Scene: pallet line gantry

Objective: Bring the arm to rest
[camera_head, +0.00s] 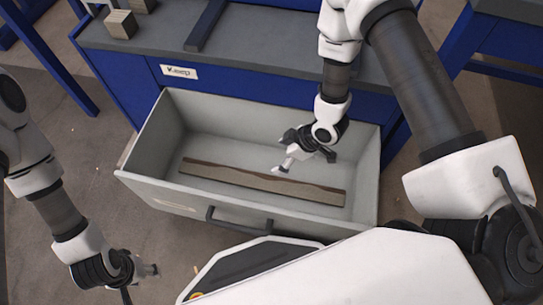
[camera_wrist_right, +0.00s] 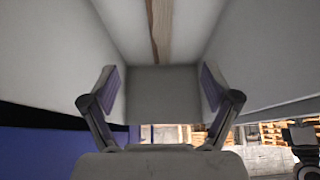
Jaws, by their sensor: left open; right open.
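My right gripper (camera_head: 297,160) is open and empty in the head view. It hangs over the open drawer (camera_head: 247,227), above a long wooden strip (camera_head: 262,184) that lies on the drawer floor. In the right wrist view the two fingers of this gripper (camera_wrist_right: 153,90) are spread apart with nothing between them, and the strip (camera_wrist_right: 160,28) shows beyond them at the top. My left gripper (camera_head: 143,275) is low at the left of the head view, outside the drawer and over the floor. It is open, and I see nothing in it.
The drawer is pulled out of a blue workbench (camera_head: 110,62) with a grey top and a "Keep" label (camera_head: 179,72). Small wooden blocks (camera_head: 121,24) and a dark bar (camera_head: 206,26) are on the top. The drawer handle (camera_head: 238,223) faces me. Bare floor (camera_head: 60,130) is at the left.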

